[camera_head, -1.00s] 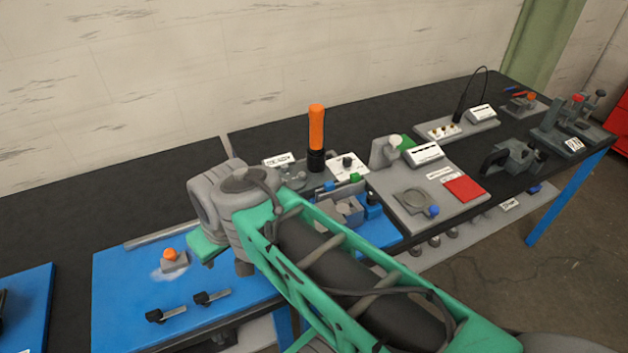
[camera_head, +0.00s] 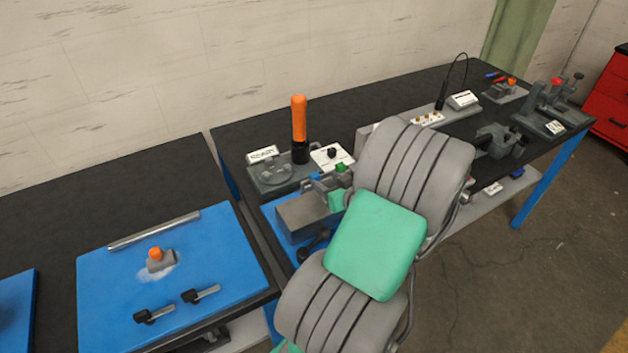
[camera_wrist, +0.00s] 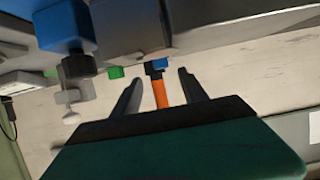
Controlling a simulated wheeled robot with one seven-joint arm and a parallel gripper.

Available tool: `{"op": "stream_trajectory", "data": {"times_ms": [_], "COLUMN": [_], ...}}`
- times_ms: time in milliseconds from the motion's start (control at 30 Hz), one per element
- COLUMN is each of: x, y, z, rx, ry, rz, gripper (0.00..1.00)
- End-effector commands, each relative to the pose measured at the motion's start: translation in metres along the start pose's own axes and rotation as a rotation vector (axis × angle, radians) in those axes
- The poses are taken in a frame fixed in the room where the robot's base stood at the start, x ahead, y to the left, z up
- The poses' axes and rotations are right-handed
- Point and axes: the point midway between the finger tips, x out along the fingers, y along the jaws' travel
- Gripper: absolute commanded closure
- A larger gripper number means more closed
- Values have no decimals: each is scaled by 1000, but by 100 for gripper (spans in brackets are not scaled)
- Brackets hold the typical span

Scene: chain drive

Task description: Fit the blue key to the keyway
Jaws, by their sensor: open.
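My gripper (camera_wrist: 161,77) shows in the wrist view, open, with its two dark fingers apart and nothing held between them. A small blue piece (camera_wrist: 160,63) shows just past the fingertips; I cannot tell whether it is the blue key. A larger blue block (camera_wrist: 65,26) is at upper left, beside a grey block (camera_wrist: 128,25) close to the fingers. In the head view a grey block (camera_head: 303,215) stands on the blue fixture area, left of my arm. My fingers are hidden there, and I cannot make out the keyway.
An orange-handled tool (camera_head: 299,120) stands upright behind the grey block; it also shows between my fingers in the wrist view (camera_wrist: 160,94). A blue mat (camera_head: 100,262) at left holds a silver rod (camera_head: 155,230), an orange-topped piece (camera_head: 157,257) and two black-handled parts. Vises stand far right.

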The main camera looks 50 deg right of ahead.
Motion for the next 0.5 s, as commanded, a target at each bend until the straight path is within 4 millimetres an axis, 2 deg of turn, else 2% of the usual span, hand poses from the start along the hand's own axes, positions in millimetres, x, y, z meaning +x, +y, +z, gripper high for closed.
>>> {"op": "stream_trajectory", "data": {"times_ms": [300,500], "x": [49,59], "y": [-4,-3], "z": [-2,1], "rx": [-2,-2], "ry": [-3,-3], "rz": [-6,-1], "gripper": [49,49]}}
